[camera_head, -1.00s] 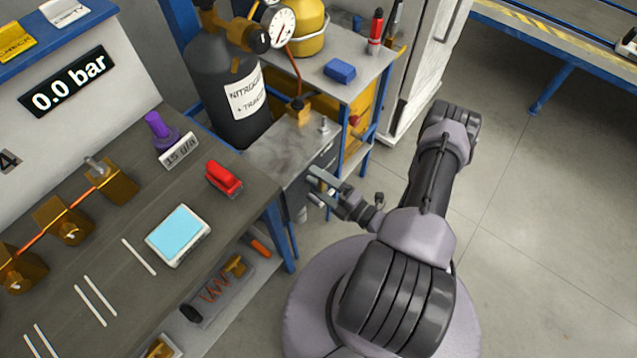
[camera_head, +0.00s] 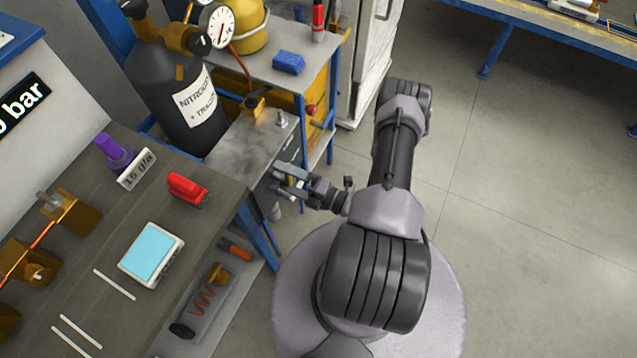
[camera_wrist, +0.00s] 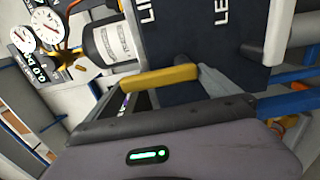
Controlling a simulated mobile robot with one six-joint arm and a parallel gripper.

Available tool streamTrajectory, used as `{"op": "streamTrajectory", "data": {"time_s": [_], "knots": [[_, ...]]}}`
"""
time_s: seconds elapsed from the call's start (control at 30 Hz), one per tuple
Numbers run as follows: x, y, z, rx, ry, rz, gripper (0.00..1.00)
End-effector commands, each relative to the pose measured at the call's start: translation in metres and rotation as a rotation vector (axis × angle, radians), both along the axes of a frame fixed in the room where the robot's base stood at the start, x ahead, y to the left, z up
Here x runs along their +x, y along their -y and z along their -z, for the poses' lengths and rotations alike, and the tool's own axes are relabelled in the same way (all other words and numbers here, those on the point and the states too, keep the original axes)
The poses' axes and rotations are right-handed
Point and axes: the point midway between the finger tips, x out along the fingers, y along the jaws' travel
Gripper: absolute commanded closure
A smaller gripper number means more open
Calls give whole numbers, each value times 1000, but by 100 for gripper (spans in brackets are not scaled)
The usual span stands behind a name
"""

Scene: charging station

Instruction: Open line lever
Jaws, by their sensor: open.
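My gripper (camera_head: 289,181) is open at the front face of the metal box beside the nitrogen cylinder. In the wrist view a dark panel (camera_wrist: 190,35) carries partly cut-off white lettering that starts "LIN" and "LE". A yellow bar (camera_wrist: 160,78) lies across the view in front of the panel, just beyond my gripper body, with a grey finger-like part at its right end. The bar may be the line lever. I cannot tell whether my fingers touch it. A pale cylinder (camera_wrist: 279,30) and a dark knob (camera_wrist: 254,52) stand at the panel's right.
The black nitrogen cylinder (camera_head: 172,90) and a pressure gauge (camera_head: 217,27) stand behind the box. The workbench (camera_head: 205,228) on the left holds a red clamp-like item (camera_head: 187,188) and a blue-screened device (camera_head: 151,254). Open floor (camera_head: 530,220) lies to the right.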

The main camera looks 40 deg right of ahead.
Motion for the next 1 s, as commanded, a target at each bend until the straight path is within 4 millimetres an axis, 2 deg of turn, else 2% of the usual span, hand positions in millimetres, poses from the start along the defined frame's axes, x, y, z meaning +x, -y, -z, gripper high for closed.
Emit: {"op": "streamTrajectory", "data": {"time_s": [0.13, 0.27, 0.5, 0.6, 0.8, 1.0], "knots": [[-17, 8, -2, 1, 0, 8, 0], [-46, 19, -3, 0, 0, 10, 0], [-117, 45, -2, -5, 1, 9, 0], [-140, 52, -1, -5, 0, 5, 0], [-161, 59, 0, -2, 0, 1, 0], [-163, 59, 0, -2, 1, -1, 0]]}}
